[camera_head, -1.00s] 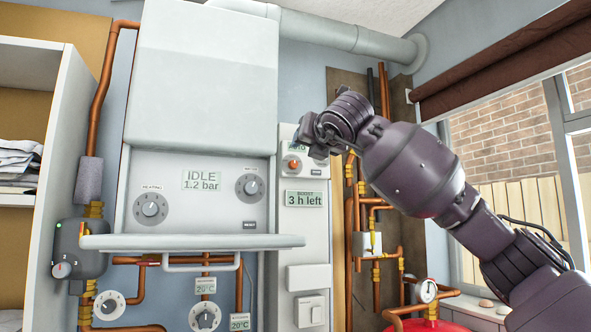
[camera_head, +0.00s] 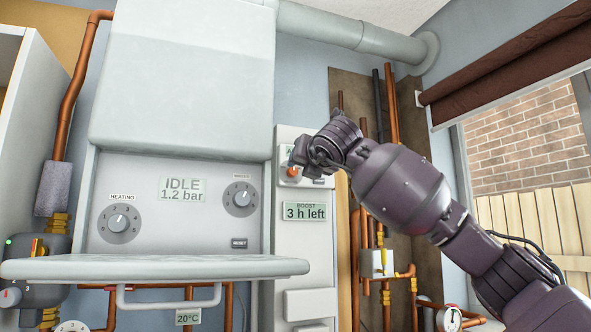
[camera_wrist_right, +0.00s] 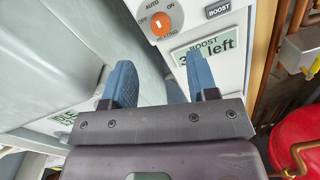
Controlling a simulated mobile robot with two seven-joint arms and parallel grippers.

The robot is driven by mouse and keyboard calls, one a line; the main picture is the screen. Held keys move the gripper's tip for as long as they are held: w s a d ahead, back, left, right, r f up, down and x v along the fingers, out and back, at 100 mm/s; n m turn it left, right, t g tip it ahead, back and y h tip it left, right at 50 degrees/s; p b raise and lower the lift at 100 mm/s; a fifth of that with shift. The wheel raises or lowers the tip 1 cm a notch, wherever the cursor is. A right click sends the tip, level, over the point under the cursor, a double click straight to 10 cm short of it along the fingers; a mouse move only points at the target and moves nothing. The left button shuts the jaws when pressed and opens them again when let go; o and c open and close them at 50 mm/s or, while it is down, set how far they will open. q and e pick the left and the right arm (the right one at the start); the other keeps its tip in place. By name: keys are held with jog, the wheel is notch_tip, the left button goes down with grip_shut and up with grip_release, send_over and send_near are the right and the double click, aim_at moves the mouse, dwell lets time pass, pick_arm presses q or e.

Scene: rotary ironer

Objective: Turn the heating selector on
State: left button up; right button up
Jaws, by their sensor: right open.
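The heating selector is an orange knob (camera_wrist_right: 162,23) on the slim white control panel (camera_head: 305,243), with OFF, AUTO and ON marked around it and HEATING beneath. In the head view the orange selector (camera_head: 292,172) shows just at the tip of my right gripper (camera_head: 303,156), partly covered by it. In the right wrist view my right gripper (camera_wrist_right: 160,72) has its two blue fingers apart with nothing between them. The selector lies beyond the fingertips, seemingly untouched. I cannot tell its pointer position for sure. My left gripper is not in view.
The BOOST display (camera_head: 304,211) reads "3 h left", beside a BOOST button (camera_wrist_right: 217,9). The boiler (camera_head: 181,205) at left has its own HEATING dial (camera_head: 119,224) and a protruding shelf (camera_head: 154,267). Copper pipes (camera_head: 355,250) and a red vessel (camera_wrist_right: 295,142) are at right.

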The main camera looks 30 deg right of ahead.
aim_at(294, 172)
jog(key=p+x, duration=0.1)
jog(key=x, duration=0.5)
jog(key=shift+w+d, duration=0.1)
jog(key=shift+w, duration=0.2)
jog(key=shift+w+d+p, duration=0.2)
jog(key=shift+w+p, duration=0.2)
jog(key=shift+w, duration=0.15)
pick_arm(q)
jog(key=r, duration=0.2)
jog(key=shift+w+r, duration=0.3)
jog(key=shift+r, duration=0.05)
pick_arm(e)
jog(key=shift+w+f, duration=0.1)
jog(key=shift+w, duration=0.1)
jog(key=c, duration=0.9)
